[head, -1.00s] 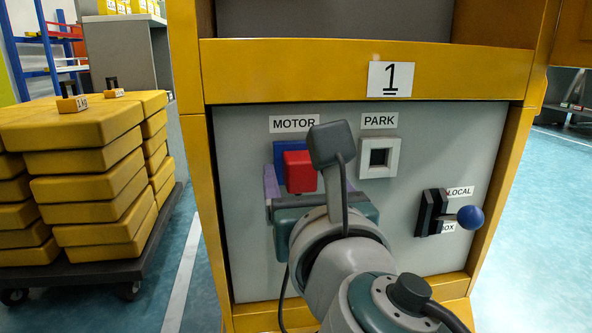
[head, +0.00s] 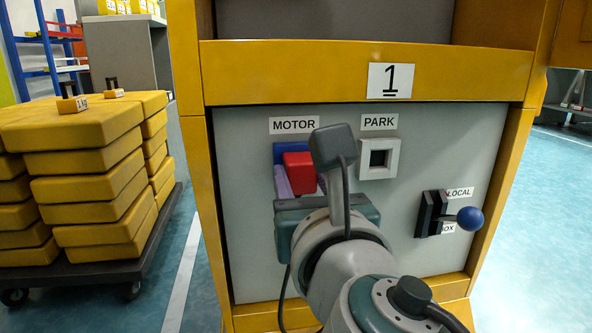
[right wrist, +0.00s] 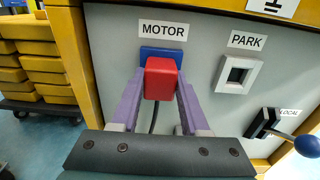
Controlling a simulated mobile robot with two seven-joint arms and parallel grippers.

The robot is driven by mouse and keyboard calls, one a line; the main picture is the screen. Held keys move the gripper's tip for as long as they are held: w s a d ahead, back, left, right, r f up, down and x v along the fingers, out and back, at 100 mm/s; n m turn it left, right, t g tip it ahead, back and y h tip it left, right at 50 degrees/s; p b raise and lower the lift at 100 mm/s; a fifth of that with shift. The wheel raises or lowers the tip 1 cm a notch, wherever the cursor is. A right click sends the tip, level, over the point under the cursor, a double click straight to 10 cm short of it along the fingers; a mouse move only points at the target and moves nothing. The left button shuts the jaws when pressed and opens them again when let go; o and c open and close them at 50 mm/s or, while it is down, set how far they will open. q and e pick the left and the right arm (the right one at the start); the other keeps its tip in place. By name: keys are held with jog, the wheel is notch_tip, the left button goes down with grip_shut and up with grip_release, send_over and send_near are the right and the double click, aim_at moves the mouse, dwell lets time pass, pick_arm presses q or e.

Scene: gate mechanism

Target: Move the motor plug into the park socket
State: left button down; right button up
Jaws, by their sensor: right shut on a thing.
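The red motor plug (head: 299,165) is at the blue motor socket (head: 282,152) under the MOTOR label. It is also seen in the right wrist view (right wrist: 160,78), overlapping the lower part of the blue socket (right wrist: 150,52). My right gripper (head: 300,178) is shut on the plug, with a purple finger on each side. A dark cable hangs below the plug in the right wrist view. I cannot tell whether the plug is still seated or pulled out a little. The park socket (head: 379,157), a pale square frame with a dark opening, is empty, right of the plug. My left gripper is not in view.
A black lever with a blue knob (head: 470,217) sticks out at the panel's lower right, near the LOCAL label. Yellow cabinet posts (head: 190,200) frame the grey panel (head: 440,140). Stacked yellow blocks (head: 90,190) stand on a cart at left.

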aim_at(304, 180)
grip_shut()
jog(key=shift+s+d, duration=0.1)
jog(key=shift+s, duration=0.05)
jog(key=shift+s, duration=0.2)
jog(key=shift+d, duration=0.1)
jog(key=shift+s+p, duration=0.45)
jog(key=shift+s, duration=0.1)
jog(key=shift+s+d+p, duration=0.15)
jog(key=shift+s+p, duration=0.05)
jog(key=shift+s, duration=0.6)
jog(key=shift+s+d+p, duration=0.15)
jog(key=shift+s, duration=0.65)
